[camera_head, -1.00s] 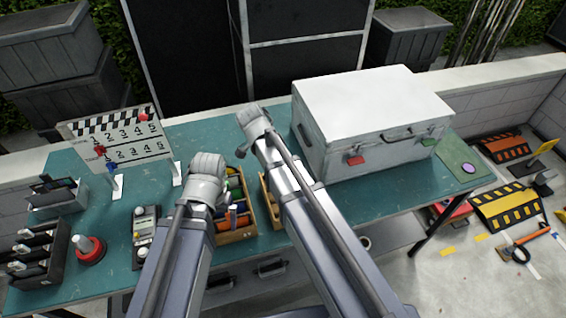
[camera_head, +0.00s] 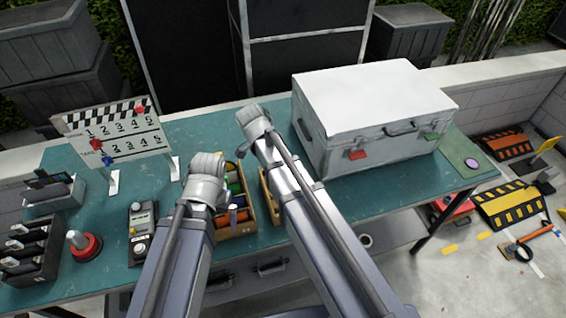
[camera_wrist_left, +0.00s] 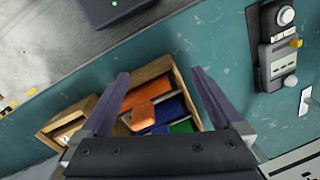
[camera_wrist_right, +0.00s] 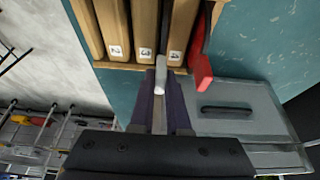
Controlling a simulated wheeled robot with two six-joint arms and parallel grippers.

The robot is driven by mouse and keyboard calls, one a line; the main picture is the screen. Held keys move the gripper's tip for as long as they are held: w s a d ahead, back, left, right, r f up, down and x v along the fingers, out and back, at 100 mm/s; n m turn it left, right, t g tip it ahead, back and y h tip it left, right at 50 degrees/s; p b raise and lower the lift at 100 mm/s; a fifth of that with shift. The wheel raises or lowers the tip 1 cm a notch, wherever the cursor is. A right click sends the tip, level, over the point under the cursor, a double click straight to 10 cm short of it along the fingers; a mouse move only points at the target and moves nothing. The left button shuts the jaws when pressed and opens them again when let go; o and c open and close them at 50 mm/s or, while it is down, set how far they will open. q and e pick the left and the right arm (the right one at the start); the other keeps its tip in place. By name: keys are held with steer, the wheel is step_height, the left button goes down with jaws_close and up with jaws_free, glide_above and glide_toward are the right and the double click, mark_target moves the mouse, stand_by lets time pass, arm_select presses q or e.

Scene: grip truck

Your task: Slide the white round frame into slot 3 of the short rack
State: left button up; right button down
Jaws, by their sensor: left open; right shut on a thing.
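My left gripper (camera_wrist_left: 160,72) is open and empty in the left wrist view. It is above a wooden rack (camera_wrist_left: 165,62) holding orange, blue and green pieces. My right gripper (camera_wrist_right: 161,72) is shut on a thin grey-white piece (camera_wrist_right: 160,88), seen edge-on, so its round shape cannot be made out. In the right wrist view this piece is in front of wooden dividers (camera_wrist_right: 178,22) with small number labels. Which slot it lines up with, and whether it is inside one, I cannot tell. In the head view both arms hide their own jaws.
A large white case (camera_head: 360,110) stands to the right on the teal table (camera_head: 130,190). A clapperboard (camera_head: 112,130), a red-based knob (camera_head: 86,246) and a dark rack (camera_head: 35,250) are at the left. A red piece (camera_wrist_right: 202,65) is beside the dividers.

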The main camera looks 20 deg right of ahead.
steer(key=shift+f, duration=0.35)
steer(key=c, duration=0.8)
jaws_free()
steer(key=shift+r, duration=0.1)
steer(key=shift+r, duration=0.1)
steer(key=p+v, duration=0.6)
steer(key=shift+a+r, duration=0.1)
steer(key=shift+r, duration=0.15)
steer(key=shift+a+r+p, duration=0.3)
steer(key=shift+r+p, duration=0.15)
